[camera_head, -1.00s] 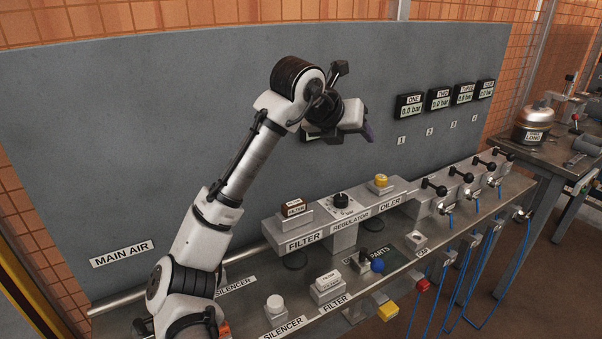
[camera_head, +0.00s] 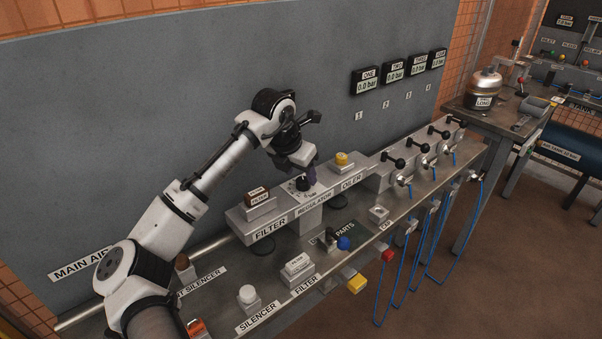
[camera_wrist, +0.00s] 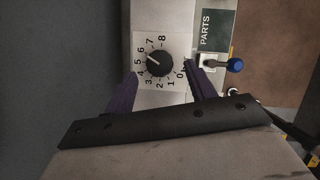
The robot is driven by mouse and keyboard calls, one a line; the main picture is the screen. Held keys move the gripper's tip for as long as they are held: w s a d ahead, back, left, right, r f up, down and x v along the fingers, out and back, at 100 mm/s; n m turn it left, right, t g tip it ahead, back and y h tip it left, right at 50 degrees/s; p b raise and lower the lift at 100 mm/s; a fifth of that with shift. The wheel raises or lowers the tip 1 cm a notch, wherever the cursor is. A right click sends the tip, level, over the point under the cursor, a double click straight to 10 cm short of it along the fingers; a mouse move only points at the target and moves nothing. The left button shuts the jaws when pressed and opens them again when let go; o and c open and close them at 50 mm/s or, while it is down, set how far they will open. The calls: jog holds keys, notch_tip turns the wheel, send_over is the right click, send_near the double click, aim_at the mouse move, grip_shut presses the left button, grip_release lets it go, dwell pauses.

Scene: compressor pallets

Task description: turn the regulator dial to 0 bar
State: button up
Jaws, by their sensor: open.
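The regulator dial (camera_wrist: 159,63) is a round black knob on a white plate numbered 0 to 8. In the wrist view its light pointer mark faces up-left, near the 5 to 6 numbers. The dial (camera_head: 302,184) also shows in the head view, on top of the grey regulator block (camera_head: 312,214). My gripper (camera_head: 308,170) is above and close to the dial there. In the wrist view my gripper (camera_wrist: 162,71) is open, with one purple finger on each side of the dial and a gap to the knob. The fingertips' height over the plate is hard to tell.
The filter (camera_head: 258,198) stands left of the regulator and the yellow-topped oiler (camera_head: 342,160) right of it. A blue knob (camera_head: 344,243) lies lower in front. The gauges (camera_head: 364,82) read 0.0 bar. Valves with black levers (camera_head: 392,160) stand farther right.

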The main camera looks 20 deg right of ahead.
aim_at(303, 183)
jog(key=shift+x, duration=1.3)
jog(key=c, duration=1)
jog(key=shift+o, duration=0.2)
